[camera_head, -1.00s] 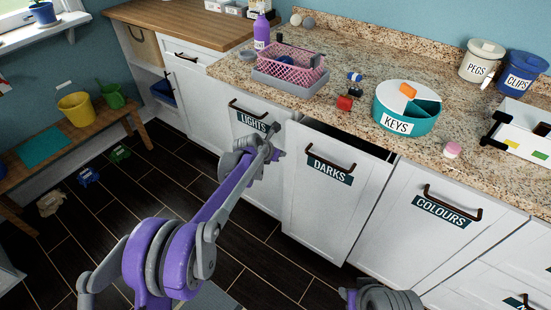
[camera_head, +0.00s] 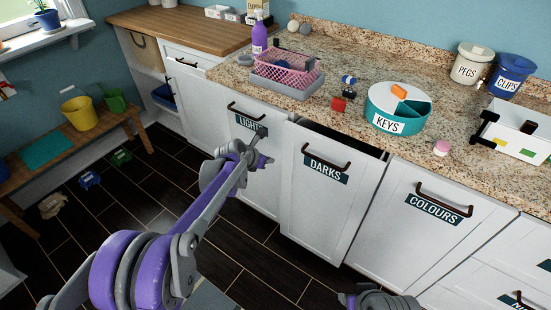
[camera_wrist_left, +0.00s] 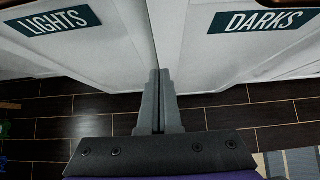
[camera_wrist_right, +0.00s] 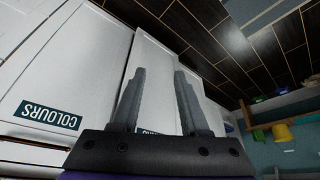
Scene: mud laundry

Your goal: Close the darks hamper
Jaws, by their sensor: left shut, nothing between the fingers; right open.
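The darks hamper (camera_head: 325,215) is a white front with a dark "DARKS" label and a bar handle (camera_head: 327,157). Its top stands out from the counter, leaving a dark gap (camera_head: 345,138) above it. My left gripper (camera_head: 258,150) is shut and empty, in front of the lights hamper near the darks hamper's left edge. In the left wrist view its fingers (camera_wrist_left: 160,78) point at the seam between the lights and darks (camera_wrist_left: 245,60) fronts. My right gripper (camera_wrist_right: 160,78) is open and empty. In the head view, only part of the right arm's end shows at the bottom.
The lights hamper (camera_head: 245,180) and colours hamper (camera_head: 405,235) flank the darks front and look closed. The granite counter (camera_head: 340,75) above holds a pink basket (camera_head: 288,68) and a teal keys container (camera_head: 385,120). Dark floor (camera_head: 240,260) lies clear below.

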